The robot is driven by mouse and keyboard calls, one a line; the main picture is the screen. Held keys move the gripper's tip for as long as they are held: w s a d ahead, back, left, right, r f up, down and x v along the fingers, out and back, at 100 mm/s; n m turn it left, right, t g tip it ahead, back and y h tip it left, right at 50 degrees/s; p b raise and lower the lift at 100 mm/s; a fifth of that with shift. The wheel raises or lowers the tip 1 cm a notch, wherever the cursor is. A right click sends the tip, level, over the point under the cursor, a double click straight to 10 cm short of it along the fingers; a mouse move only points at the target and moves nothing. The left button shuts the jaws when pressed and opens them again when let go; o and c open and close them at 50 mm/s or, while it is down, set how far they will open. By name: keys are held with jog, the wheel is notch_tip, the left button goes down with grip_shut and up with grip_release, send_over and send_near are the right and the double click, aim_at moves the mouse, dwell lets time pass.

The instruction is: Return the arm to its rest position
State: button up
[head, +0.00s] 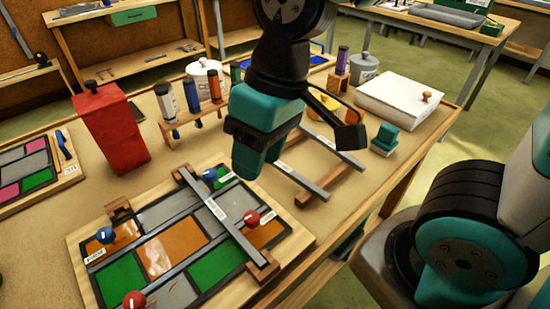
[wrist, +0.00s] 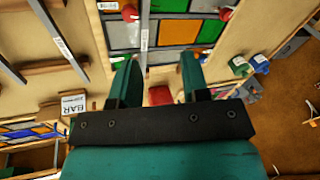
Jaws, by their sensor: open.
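My gripper (wrist: 156,85) is open and empty in the wrist view, its two teal fingers apart with nothing between them. In the head view my teal gripper hangs above the workbench, just behind the right part of the leaded panel (head: 167,250). The panel has orange, green and grey panes in a wooden frame, with a metal bar (head: 225,217) lying across it. Red and blue knobs stand on the panel. My fingertips look apart from the panel and the bar.
A red box (head: 110,130) stands behind the panel on the left. A rack of bottles (head: 190,110) is behind it. Metal strips lie on a wooden rack (head: 325,185) to the right. A white block (head: 405,98) and a green-handled item (head: 385,138) sit near the bench's right edge.

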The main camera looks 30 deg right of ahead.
jog(key=shift+n+y, duration=0.5)
jog(key=shift+n, duration=0.2)
jog(key=s, duration=0.2)
jog(key=s+r, duration=0.1)
jog(key=s, duration=0.1)
jog(key=shift+d+r, duration=0.1)
jog(key=shift+d, duration=0.25)
jog(key=shift+w, duration=0.1)
dwell(1.4)
